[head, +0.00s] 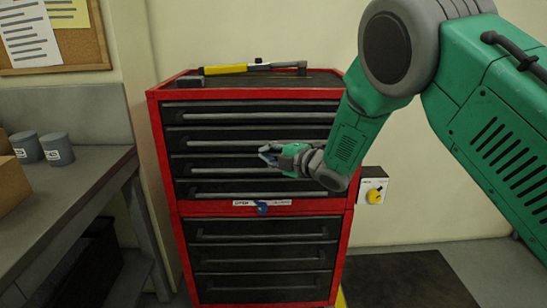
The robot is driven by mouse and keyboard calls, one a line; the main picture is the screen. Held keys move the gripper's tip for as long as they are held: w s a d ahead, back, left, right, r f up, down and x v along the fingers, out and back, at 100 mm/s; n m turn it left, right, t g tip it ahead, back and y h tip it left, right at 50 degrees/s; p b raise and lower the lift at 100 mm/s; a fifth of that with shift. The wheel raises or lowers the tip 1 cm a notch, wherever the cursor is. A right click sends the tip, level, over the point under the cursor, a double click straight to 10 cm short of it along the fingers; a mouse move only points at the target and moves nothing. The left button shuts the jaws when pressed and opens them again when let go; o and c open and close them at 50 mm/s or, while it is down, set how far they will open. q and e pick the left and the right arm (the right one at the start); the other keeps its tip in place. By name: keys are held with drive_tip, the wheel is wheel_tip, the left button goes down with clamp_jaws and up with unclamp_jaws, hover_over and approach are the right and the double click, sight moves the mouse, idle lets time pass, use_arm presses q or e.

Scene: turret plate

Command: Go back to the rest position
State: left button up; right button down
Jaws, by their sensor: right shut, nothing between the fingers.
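My right arm (350,130) is green and grey and comes in from the right. My right gripper (268,152) is shut and empty. It appears in front of the upper drawers of a red and black tool cabinet (160,150). I cannot tell how far it is from the drawer fronts. My left gripper is out of the picture.
A yellow and black tool (226,69) lies on the cabinet top. A blue knob (262,208) is on its middle band. A yellow knob (375,195) is on the wall box. A grey bench (75,195) with two grey cups (57,149) stands left. A dark mat (410,280) lies right.

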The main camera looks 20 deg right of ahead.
drive_tip(key=s+d+f+m+g+h, duration=0.3)
drive_tip(key=s+f+m, duration=0.4)
drive_tip(key=s+f, duration=0.55)
drive_tip(key=s+d+f+m+g+h, duration=0.3)
drive_tip(key=s+f+m, duration=0.3)
drive_tip(key=s+f, duration=0.65)
drive_tip(key=s+d+f+m+g+h, duration=0.1)
drive_tip(key=s+f+m+g, duration=0.2)
drive_tip(key=s, duration=1)
drive_tip(key=s+d+f+m+g+h, duration=0.1)
drive_tip(key=s+f+m+g, duration=0.3)
drive_tip(key=s, duration=0.9)
drive_tip(key=shift+d+f+m+g, duration=0.15)
drive_tip(key=shift+f+m+g, duration=0.15)
drive_tip(key=shift+f+m, duration=0.55)
